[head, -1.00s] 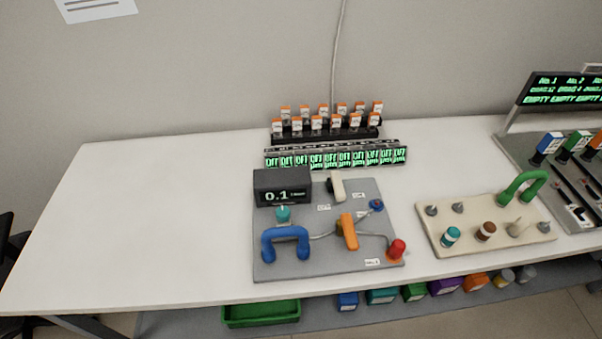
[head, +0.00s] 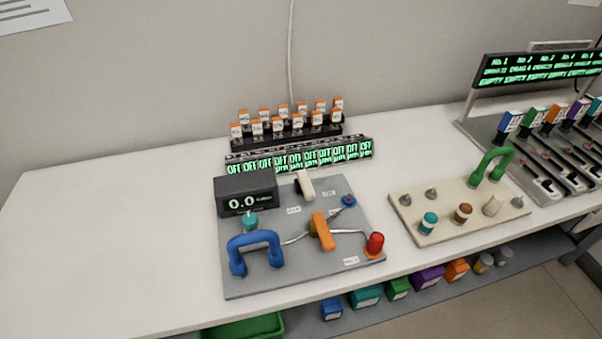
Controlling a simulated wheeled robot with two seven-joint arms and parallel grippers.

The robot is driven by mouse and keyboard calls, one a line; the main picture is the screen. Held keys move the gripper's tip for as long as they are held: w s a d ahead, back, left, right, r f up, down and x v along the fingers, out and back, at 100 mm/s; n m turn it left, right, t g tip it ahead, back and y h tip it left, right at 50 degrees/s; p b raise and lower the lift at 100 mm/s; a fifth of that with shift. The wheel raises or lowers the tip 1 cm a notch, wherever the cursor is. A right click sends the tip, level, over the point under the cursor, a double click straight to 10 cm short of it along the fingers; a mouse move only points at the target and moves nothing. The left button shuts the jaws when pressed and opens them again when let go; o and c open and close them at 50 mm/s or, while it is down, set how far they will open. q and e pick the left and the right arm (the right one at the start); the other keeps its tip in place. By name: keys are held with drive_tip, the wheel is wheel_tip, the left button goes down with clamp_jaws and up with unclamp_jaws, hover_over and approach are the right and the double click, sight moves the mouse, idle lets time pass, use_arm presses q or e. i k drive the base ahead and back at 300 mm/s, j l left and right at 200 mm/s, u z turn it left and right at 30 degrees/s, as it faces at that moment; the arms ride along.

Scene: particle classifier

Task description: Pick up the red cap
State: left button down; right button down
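The red cap (head: 375,243) stands upright at the front right corner of the grey board (head: 300,279), on an orange base. A curved light tube leads toward it from the orange handle (head: 322,231). Neither of my grippers shows in the head view, so nothing in view touches the cap.
On the grey board are a blue handle (head: 255,249), a teal cap (head: 250,221), a blue knob (head: 348,200) and a black display (head: 245,195) reading 0.0. A beige board (head: 419,235) with caps and a green handle (head: 493,162) stands right. The table's left side (head: 110,230) is clear.

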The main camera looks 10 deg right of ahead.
sight(376, 240)
drive_tip(key=k+z, duration=0.15)
drive_tip(key=z, duration=0.8)
drive_tip(key=l, duration=0.1)
